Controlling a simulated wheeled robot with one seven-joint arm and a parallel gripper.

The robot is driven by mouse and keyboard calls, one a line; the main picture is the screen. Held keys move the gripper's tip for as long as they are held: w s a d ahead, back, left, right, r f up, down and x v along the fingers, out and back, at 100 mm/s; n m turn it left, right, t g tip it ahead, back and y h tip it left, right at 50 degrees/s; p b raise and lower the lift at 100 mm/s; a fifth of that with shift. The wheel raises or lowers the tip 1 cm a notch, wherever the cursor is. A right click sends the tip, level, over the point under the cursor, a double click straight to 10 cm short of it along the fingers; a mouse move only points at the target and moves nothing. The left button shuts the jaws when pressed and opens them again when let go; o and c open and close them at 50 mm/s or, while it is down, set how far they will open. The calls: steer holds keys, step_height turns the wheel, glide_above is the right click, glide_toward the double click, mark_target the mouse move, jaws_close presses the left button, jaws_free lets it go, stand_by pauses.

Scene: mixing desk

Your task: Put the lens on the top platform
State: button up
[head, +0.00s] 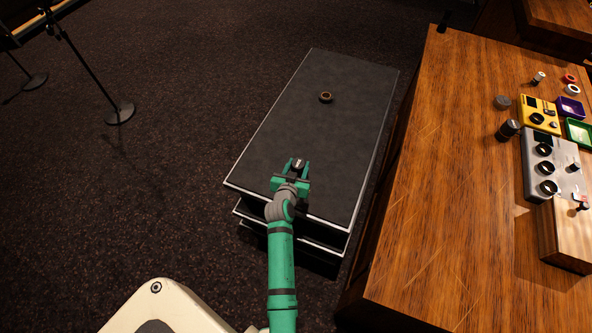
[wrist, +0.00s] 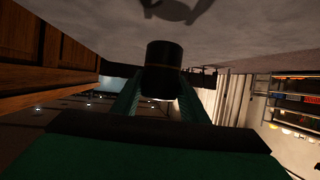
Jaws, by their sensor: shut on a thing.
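My gripper (head: 297,166) is over the near part of the top platform (head: 345,130), a dark grey slab with pale edges. It is shut on a small black cylinder, the lens (head: 298,162). In the wrist view the lens (wrist: 163,62) stands between the green fingers (wrist: 160,100), its lower part hidden by them. I cannot tell whether the lens touches the platform surface. A small dark ring with a brownish rim (head: 326,97) lies on the platform beyond my gripper.
Lower platforms (head: 318,248) are stacked under the top one. A wooden desk (head: 450,150) to the right holds a black cylinder (head: 507,130), a yellow box (head: 538,115), a grey box (head: 550,160) and small trays. A stand (head: 119,112) is at the left. Much of the platform is clear.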

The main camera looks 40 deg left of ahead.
mark_target(296, 171)
steer(key=shift+w+a+f, duration=0.1)
steer(key=shift+a+f, duration=0.55)
steer(key=shift+f, duration=1.55)
steer(key=shift+f, duration=0.1)
steer(key=o, duration=1.3)
steer(key=v, duration=1.2)
steer(key=shift+d, duration=0.1)
